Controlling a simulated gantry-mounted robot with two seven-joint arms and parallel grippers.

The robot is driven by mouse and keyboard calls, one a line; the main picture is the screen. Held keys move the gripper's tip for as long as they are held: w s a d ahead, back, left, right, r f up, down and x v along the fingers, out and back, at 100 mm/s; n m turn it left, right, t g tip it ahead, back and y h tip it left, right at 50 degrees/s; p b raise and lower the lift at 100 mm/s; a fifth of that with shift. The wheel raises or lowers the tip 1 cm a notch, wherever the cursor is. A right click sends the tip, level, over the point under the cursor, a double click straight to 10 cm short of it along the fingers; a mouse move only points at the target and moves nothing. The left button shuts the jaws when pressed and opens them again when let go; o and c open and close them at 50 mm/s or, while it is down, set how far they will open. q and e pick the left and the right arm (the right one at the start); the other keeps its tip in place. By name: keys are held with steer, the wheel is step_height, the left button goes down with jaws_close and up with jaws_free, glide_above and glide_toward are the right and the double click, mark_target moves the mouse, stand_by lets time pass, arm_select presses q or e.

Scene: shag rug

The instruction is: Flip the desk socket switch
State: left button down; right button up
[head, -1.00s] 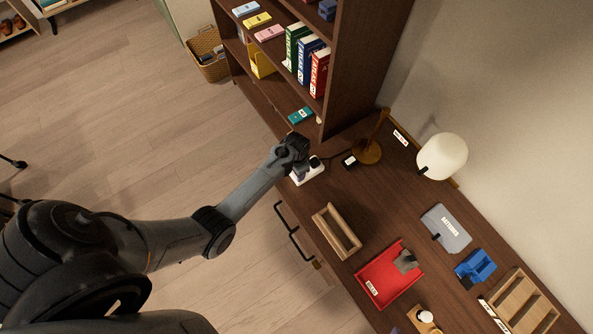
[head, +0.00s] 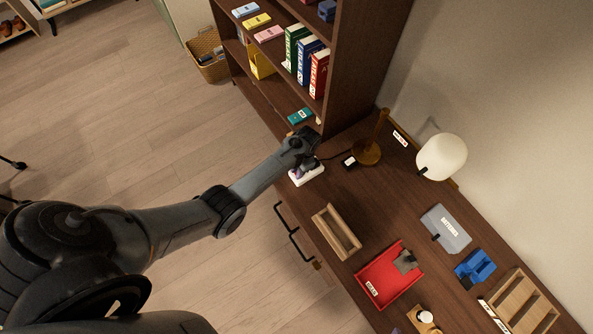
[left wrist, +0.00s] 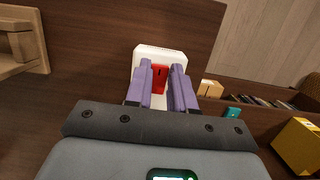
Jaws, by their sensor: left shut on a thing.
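The desk socket (head: 312,177) is a white block at the near edge of the desk, partly hidden by my left gripper (head: 304,168) in the head view. In the left wrist view the white socket (left wrist: 160,52) has a red switch (left wrist: 159,78) on its top. The purple fingers of my left gripper (left wrist: 161,70) stand on either side of the red switch, over the socket. The gripper is shut on the switch. Which way the switch is tilted cannot be told. My right gripper is not in view.
A shelf with books (head: 305,58) rises behind the socket. The lamp (head: 442,157), a wooden holder (head: 337,231) and a red tray (head: 388,275) stand further along the desk. Drawer handles (head: 292,233) jut from the desk front. Bare desk lies between socket and holder.

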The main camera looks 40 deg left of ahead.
arm_select(q)
steer(key=shift+w+g+b, duration=0.1)
steer(key=shift+g+b, duration=0.2)
steer(key=shift+g, duration=0.3)
steer(key=c, duration=1)
jaws_free()
steer(key=shift+o, duration=0.2)
steer(key=shift+r, duration=0.1)
steer(key=shift+w+d+r, duration=0.1)
steer(key=shift+w+r, duration=0.15)
steer(key=shift+r, duration=0.3)
steer(key=p+v, duration=0.1)
steer(key=v, duration=0.8)
steer(key=shift+r+p, duration=0.25)
steer(key=shift+p, duration=0.1)
steer(key=shift+d, duration=0.15)
